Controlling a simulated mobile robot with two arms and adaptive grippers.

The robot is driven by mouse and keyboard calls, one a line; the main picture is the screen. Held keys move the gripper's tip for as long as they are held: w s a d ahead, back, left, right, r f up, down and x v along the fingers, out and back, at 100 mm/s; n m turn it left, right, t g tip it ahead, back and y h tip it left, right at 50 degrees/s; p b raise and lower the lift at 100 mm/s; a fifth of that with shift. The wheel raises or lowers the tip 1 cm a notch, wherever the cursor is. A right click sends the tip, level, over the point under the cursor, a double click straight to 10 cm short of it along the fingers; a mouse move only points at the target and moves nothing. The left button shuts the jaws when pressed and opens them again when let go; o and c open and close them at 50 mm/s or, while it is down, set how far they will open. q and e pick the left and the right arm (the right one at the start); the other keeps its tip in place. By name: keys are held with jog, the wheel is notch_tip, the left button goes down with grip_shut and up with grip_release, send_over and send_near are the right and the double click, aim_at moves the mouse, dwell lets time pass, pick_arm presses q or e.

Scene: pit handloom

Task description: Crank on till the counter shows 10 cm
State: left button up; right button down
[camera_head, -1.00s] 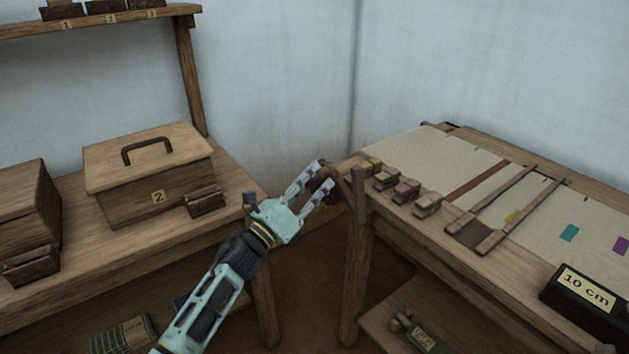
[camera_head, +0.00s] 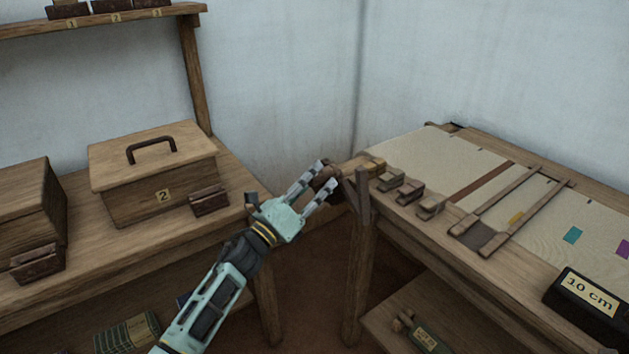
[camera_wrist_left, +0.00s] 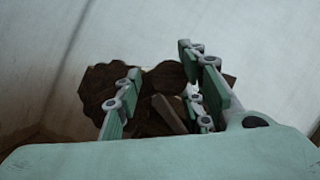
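My left gripper (camera_head: 323,180) has its two fingers on either side of the dark brown crank knob (camera_head: 326,176) at the left end of the loom table. The knob fills the gap between the fingers, and the gripper looks shut on it. A wooden crank arm (camera_head: 361,194) stands just right of the knob. In the left wrist view the fingers (camera_wrist_left: 165,95) straddle the dark knob (camera_wrist_left: 165,78), partly hiding it. A black counter block (camera_head: 588,306) at the table's front right has a pale label reading 10 cm. My right gripper is not in view.
The loom table (camera_head: 480,248) carries pale cloth (camera_head: 440,155), a wooden frame (camera_head: 513,208) and several small blocks (camera_head: 410,190). A side bench (camera_head: 120,250) holds a lidded box marked 2 (camera_head: 150,180). A gap with bare floor lies between bench and loom.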

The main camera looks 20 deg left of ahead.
pick_arm(q)
jog(key=shift+s+r, duration=0.1)
jog(key=shift+r, duration=0.05)
jog(key=v, duration=1.2)
dwell(0.3)
